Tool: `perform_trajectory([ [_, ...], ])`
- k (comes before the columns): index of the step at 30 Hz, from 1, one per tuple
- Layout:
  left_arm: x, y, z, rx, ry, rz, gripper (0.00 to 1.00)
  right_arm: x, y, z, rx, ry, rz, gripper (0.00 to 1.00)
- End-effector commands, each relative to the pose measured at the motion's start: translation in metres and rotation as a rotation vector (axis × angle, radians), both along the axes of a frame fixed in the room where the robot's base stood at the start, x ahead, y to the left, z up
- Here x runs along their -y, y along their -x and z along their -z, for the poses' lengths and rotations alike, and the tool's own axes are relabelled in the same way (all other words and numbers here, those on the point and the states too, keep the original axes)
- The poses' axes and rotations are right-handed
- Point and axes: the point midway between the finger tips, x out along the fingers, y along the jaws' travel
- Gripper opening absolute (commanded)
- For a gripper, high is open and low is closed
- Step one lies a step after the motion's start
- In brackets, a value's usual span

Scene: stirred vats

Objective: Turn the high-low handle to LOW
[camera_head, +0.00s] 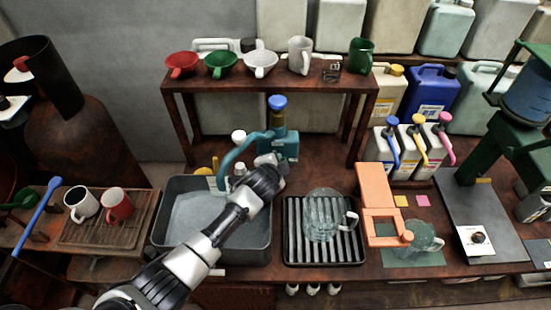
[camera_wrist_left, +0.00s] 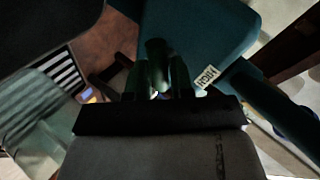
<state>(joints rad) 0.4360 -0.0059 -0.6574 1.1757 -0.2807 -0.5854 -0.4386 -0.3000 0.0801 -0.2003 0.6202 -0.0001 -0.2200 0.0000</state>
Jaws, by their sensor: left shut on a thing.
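The teal tap body (camera_head: 287,148) stands behind the basin, with a curved spout (camera_head: 228,155) over it and a blue cap (camera_head: 277,102) on top. In the left wrist view, the tap body (camera_wrist_left: 190,28) carries a white label reading HIGH (camera_wrist_left: 206,77). The dark green high-low handle (camera_wrist_left: 156,50) stands between the two fingers of my left gripper (camera_wrist_left: 156,78), which is shut on it. In the head view, my left gripper (camera_head: 268,162) is against the front of the tap and hides the handle. No LOW label is readable. My right gripper is not in view.
The grey basin (camera_head: 262,243) lies below my left arm. A black ribbed tray (camera_head: 290,255) with a glass jug (camera_head: 320,215) stands to the right. A wooden shelf (camera_head: 270,86) with funnels and jugs rises behind the tap. Two mugs stand left of the basin.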

Motion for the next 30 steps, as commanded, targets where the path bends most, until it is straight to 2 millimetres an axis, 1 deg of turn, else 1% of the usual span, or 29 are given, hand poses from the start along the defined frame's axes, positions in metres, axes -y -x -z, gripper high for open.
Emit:
perform_trajectory([
  [1,0.0017,0.0009,-0.0005,-0.005,-0.045,0.001,0.0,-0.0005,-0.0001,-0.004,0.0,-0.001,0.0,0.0],
  [6,0.0032,0.0009,0.0004,-0.004,-0.187,0.001,0.0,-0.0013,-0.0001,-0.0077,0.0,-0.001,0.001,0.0],
  [15,0.0046,0.0009,0.0016,-0.004,-0.362,0.001,0.0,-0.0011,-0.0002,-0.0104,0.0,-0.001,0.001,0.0],
  [21,0.0046,0.0009,0.0022,-0.005,-0.421,0.0,0.0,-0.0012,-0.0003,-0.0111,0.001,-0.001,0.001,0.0],
  [30,0.0044,0.0011,0.0029,-0.005,-0.443,0.001,0.0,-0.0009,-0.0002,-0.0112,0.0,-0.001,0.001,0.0],
])
